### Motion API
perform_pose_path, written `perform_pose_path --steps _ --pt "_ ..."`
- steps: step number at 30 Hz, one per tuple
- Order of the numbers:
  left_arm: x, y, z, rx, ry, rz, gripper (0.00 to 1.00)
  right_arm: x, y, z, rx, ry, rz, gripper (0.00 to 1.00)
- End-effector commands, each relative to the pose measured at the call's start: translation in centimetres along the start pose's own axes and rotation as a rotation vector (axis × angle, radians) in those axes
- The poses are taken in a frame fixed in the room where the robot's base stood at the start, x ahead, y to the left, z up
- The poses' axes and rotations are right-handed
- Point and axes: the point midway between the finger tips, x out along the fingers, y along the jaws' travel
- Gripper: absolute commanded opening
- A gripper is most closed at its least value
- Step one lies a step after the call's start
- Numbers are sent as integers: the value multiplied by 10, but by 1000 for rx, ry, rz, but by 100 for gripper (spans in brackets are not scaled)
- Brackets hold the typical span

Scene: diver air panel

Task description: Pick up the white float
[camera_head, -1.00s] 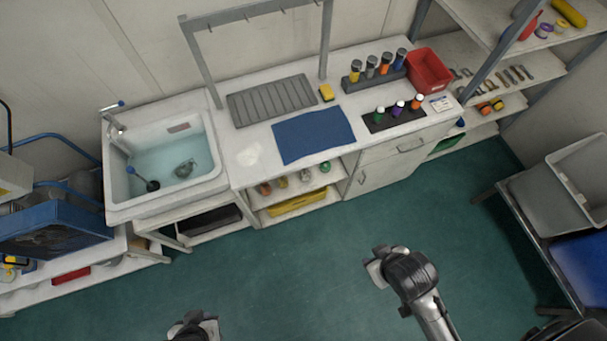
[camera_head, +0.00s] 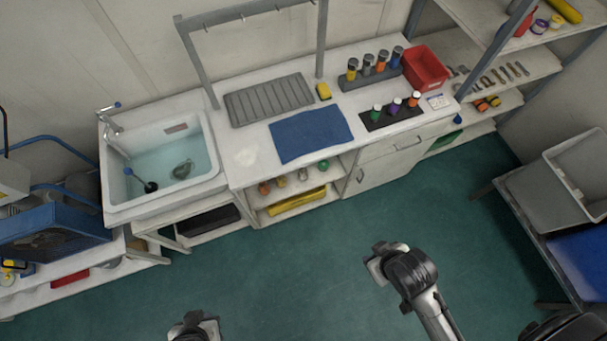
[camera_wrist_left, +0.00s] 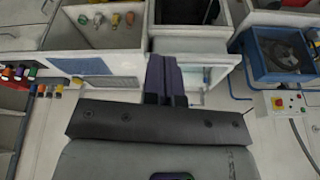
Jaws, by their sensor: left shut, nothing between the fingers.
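A small pale, whitish item (camera_head: 303,174) stands on the open shelf under the bench, between a yellowish item and a green one. It looks like the white float, but is too small to be sure. It also seems to show in the left wrist view (camera_wrist_left: 98,18). My left gripper (camera_head: 207,318) is at the bottom of the head view, over the floor in front of the bench and well away from the shelf. Its fingers (camera_wrist_left: 166,80) are together and empty in the wrist view. My right gripper (camera_head: 377,262) is over open floor; its fingertips are unclear.
The sink (camera_head: 160,158) holds water and a dark grey object. The bench carries a blue mat (camera_head: 311,134), a grey drainer (camera_head: 268,100), several bottles and a red bin (camera_head: 426,68). A yellow case (camera_head: 297,201) lies below the small items. The green floor (camera_head: 290,270) is clear.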

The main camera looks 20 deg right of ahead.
Motion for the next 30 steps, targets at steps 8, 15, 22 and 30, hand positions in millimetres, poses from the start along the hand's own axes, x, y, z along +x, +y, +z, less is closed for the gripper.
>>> perform_pose_path --steps 8,15,22,30 --pt "0 0 0 0 0 0 22 0 -2 0 6 1 -5 43" --pt "0 0 0 0 0 0 45 0 -3 -1 10 1 -8 43" --pt "0 0 0 0 0 0 67 0 -3 -1 9 1 -7 43" --pt "0 0 0 0 0 0 70 0 -1 0 4 0 -3 43"
